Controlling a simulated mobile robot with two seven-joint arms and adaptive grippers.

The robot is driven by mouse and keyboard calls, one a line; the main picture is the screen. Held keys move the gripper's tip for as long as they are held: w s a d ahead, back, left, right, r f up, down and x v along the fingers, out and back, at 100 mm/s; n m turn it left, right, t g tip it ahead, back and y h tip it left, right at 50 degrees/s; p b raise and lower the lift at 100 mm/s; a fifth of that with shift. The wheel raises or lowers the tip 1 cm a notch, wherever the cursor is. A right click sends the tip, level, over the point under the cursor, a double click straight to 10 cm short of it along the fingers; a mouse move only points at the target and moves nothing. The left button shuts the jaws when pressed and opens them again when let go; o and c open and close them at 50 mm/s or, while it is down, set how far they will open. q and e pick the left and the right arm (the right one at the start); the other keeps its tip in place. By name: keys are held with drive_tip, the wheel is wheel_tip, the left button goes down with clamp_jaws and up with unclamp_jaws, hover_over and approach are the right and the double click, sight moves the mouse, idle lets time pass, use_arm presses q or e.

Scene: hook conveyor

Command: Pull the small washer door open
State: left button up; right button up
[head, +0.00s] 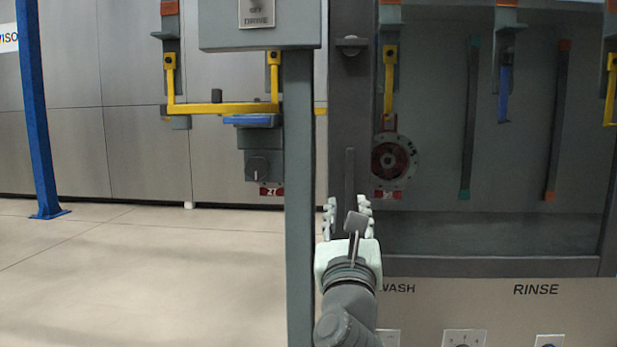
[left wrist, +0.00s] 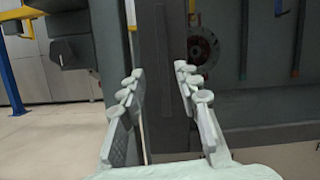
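The washer's dark front (head: 353,100) stands right of centre in the head view, with a large window to its right. A thin dark upright bar, which looks like the door handle (head: 349,170), is on its narrow left part. My left gripper (head: 347,207) points at this part, its fingers on either side of the bar's lower end. In the left wrist view my left gripper (left wrist: 157,78) has its fingers wide apart, with the bar (left wrist: 163,60) in the gap and no clear contact. The door looks closed. My right gripper is out of view.
A grey post with a DRIVE switch box (head: 258,22) stands just left of my left arm. Yellow hangers (head: 222,108) hang behind it. A round dark red part (head: 394,161) hangs behind the window. A blue post (head: 36,110) is far left; the floor there is clear.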

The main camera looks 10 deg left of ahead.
sight(350, 173)
use_arm(q)
drive_tip(key=shift+m+t, duration=0.4)
drive_tip(key=shift+m, duration=0.4)
drive_tip(key=w+r, duration=0.5)
drive_tip(key=w, duration=0.1)
drive_tip(key=shift+w+d+r, duration=0.15)
drive_tip(key=shift+d+r, duration=0.05)
drive_tip(key=shift+r, duration=0.2)
clamp_jaws()
